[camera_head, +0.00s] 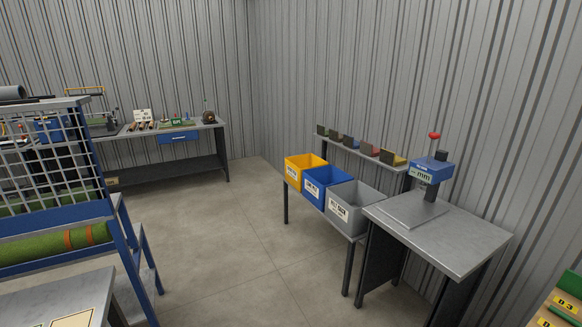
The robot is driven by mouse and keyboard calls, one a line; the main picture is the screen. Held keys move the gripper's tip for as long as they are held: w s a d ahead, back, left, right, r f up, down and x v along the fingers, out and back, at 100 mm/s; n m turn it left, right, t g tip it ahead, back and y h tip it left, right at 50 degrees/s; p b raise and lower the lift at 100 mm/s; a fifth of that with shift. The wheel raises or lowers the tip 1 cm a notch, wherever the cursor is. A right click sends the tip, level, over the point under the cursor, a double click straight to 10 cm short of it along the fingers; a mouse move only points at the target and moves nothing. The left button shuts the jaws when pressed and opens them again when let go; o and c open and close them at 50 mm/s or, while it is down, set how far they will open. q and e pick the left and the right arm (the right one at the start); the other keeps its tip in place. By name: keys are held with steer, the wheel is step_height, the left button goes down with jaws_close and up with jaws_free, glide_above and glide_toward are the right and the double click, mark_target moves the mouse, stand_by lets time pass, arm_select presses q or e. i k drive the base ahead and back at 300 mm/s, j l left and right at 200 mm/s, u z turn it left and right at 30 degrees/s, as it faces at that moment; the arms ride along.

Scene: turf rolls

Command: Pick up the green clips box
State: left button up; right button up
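A small green item with a pale label (178,121) stands on the workbench at the back left. It may be the green clips box, but its label is too small to read. A row of small bins (371,149) sits on a narrow shelf along the right wall. Neither of my grippers shows in the head view.
Yellow (306,168), blue (326,186) and grey (355,206) labelled bins stand on a low stand. A blue rack (122,240) with turf rolls stands left. The middle floor is clear.

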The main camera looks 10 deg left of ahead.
mark_target(175, 121)
steer(key=i+l+u, duration=0.1)
steer(key=i+u, duration=0.25)
steer(key=i, duration=0.6)
steer(key=i+u, duration=0.25)
steer(key=i, duration=0.2)
steer(key=i+u, duration=0.45)
steer(key=i, duration=1.1)
steer(key=i+l+u, duration=0.1)
steer(key=i, duration=1.2)
steer(key=i+u, duration=0.15)
steer(key=i, duration=0.65)
steer(key=i+l+u, duration=0.1)
steer(key=i+u, duration=0.3)
steer(key=i, duration=0.4)
steer(key=i+u, duration=0.3)
steer(key=i, duration=0.15)
steer(key=i+u, duration=0.35)
steer(key=i+l, duration=0.05)
steer(key=i, duration=0.05)
